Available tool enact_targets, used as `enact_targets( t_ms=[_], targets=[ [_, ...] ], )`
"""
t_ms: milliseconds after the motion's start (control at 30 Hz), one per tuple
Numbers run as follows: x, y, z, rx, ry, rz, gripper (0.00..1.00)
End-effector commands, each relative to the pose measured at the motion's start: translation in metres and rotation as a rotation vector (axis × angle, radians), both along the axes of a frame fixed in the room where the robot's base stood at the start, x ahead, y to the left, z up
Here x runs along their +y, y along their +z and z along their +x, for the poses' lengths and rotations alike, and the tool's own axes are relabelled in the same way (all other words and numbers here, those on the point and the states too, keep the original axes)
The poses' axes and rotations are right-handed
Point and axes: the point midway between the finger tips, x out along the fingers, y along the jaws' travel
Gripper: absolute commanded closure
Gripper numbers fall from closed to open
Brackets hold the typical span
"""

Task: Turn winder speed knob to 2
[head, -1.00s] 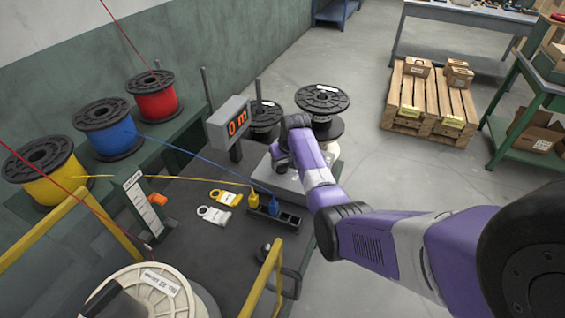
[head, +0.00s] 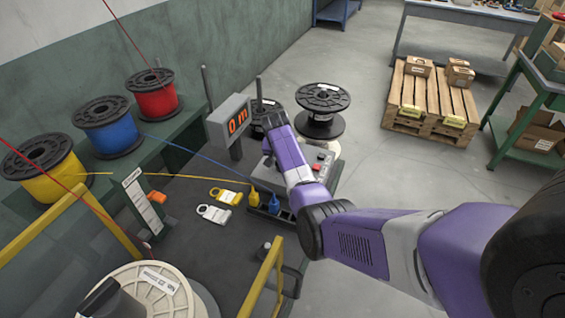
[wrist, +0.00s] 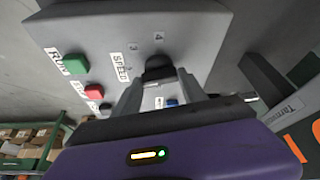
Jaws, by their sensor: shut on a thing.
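The speed knob (wrist: 158,66) is a black knob on the sloped grey control panel (wrist: 195,28) in the wrist view. My gripper (wrist: 160,77) is shut on it, one finger on each side. A SPEED label and printed numbers, among them 3 and 4, lie around the knob. Its pointer is hidden or too dark to read. In the head view, the control panel (head: 325,160) shows partly behind my arm, which hides the knob and the fingers.
A green RUN button (wrist: 75,63) and a red button (wrist: 94,92) sit beside the knob. A display (head: 230,122) reading 0 m stands left of my wrist. Black spools (head: 323,100) stand behind the panel.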

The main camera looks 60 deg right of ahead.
Motion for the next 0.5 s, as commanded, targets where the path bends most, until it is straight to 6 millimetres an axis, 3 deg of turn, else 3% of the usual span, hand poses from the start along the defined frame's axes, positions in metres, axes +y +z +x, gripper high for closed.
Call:
enact_targets(
  t_ms=[500],
  targets=[
    [0.0005,-0.0008,0.0010,0.000,-0.212,0.001,0.91]
  ],
)
